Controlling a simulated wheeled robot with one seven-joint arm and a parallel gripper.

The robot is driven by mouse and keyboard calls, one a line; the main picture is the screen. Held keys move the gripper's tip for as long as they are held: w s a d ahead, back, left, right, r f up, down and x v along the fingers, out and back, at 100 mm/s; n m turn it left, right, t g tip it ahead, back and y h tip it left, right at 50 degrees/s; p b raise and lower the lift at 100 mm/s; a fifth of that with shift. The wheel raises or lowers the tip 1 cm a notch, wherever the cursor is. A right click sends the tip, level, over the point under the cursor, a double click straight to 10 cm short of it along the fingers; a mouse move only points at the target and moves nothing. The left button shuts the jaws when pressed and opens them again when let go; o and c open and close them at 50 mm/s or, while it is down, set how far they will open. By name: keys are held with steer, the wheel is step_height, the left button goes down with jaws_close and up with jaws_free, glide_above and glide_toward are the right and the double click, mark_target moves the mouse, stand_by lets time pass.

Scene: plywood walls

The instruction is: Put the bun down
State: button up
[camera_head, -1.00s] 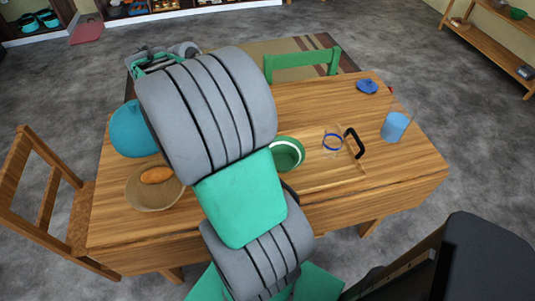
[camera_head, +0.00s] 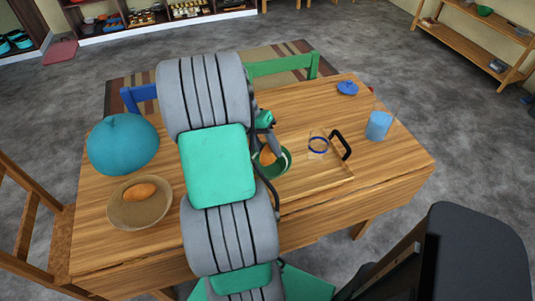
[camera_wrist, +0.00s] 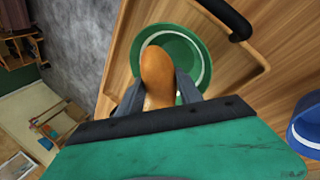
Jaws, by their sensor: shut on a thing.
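An orange-brown bun (camera_wrist: 157,75) is held between the two fingers of my gripper (camera_wrist: 159,92) in the wrist view. The bun is over a green bowl (camera_wrist: 198,52) with a pale ring inside. I cannot tell whether the bun touches the bowl. In the head view the green bowl (camera_head: 273,168) sits at the tray's left end, partly hidden by my arm, and my gripper (camera_head: 270,142) is above it. Another bun-like piece (camera_head: 140,191) lies in a brown bowl (camera_head: 152,215) on the table's left side.
The wooden tray (camera_head: 318,178) has a black handle (camera_head: 341,145). A blue cup (camera_head: 378,125) and blue lid (camera_head: 347,88) are at the right. A teal rounded pot (camera_head: 122,148) stands at the left.

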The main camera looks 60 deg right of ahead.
mark_target(267, 156)
steer(key=shift+a+f+b, duration=0.1)
steer(key=shift+f+b, duration=0.2)
steer(key=shift+f, duration=1.3)
steer(key=shift+f, duration=0.1)
steer(key=o, duration=1.4)
steer(key=shift+c, duration=0.2)
